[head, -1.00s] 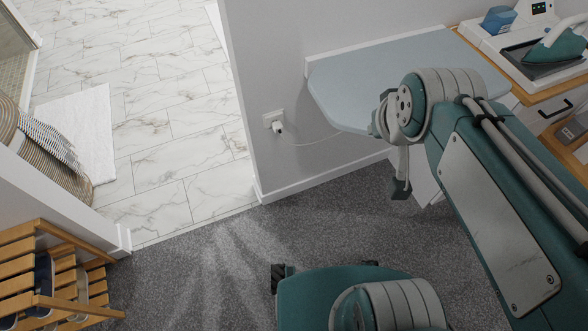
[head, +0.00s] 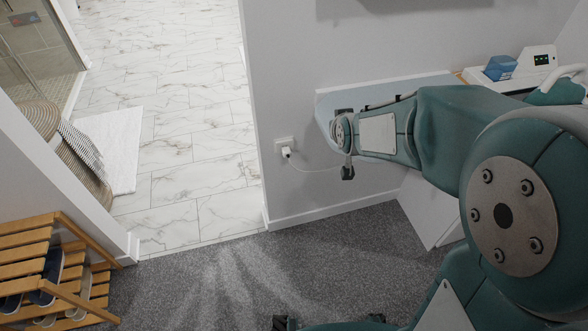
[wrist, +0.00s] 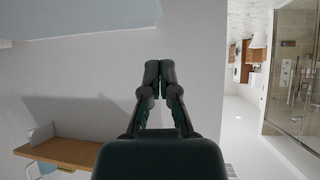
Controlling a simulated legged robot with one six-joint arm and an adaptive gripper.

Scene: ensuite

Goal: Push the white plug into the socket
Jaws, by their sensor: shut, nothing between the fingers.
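The white plug (head: 287,152) is at the lower part of the white wall socket (head: 284,142), near the wall's corner in the head view. A thin white cord runs from it to the right. I cannot tell how deep the plug sits in the socket. My gripper (head: 347,172) is to the right of the plug and slightly lower in the picture, apart from it. In the wrist view my gripper (wrist: 158,72) has its dark fingers together, with nothing between them, in front of the pale wall. The plug and socket do not show in the wrist view.
An ironing board (head: 330,108) juts out by the wall beside my arm. A doorway with marble tiles (head: 190,150) opens left of the socket. A wooden rack (head: 60,270) stands at lower left. Grey carpet (head: 240,270) below the socket is clear.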

